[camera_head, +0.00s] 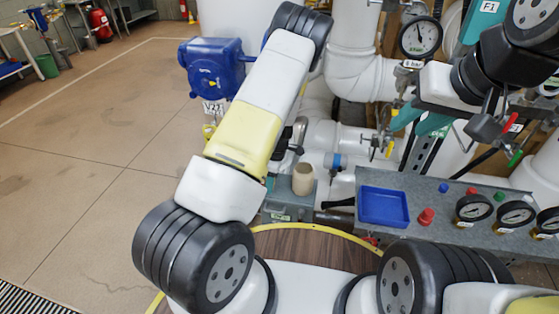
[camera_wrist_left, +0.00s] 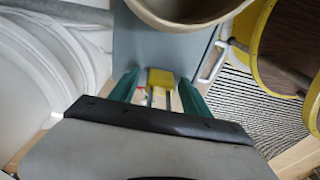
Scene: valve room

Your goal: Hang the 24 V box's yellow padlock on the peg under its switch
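In the left wrist view, the two teal fingers of my left gripper (camera_wrist_left: 159,80) are apart, on either side of a small yellow padlock (camera_wrist_left: 160,77) with a steel shackle. Gaps show beside the padlock, and I see no contact. A grey box (camera_wrist_left: 140,45) lies behind it; I cannot read a label. In the head view, my left arm hides the left gripper. A small grey box (camera_head: 283,213) stands there beside the arm. The switch and peg cannot be made out. My right gripper (camera_head: 412,126) has its teal fingers apart, empty, in front of the white pipes.
A grey bench (camera_head: 450,239) holds a blue tray (camera_head: 383,206) and several gauges. A blue valve actuator (camera_head: 210,66) is left of my arm. The left floor is open.

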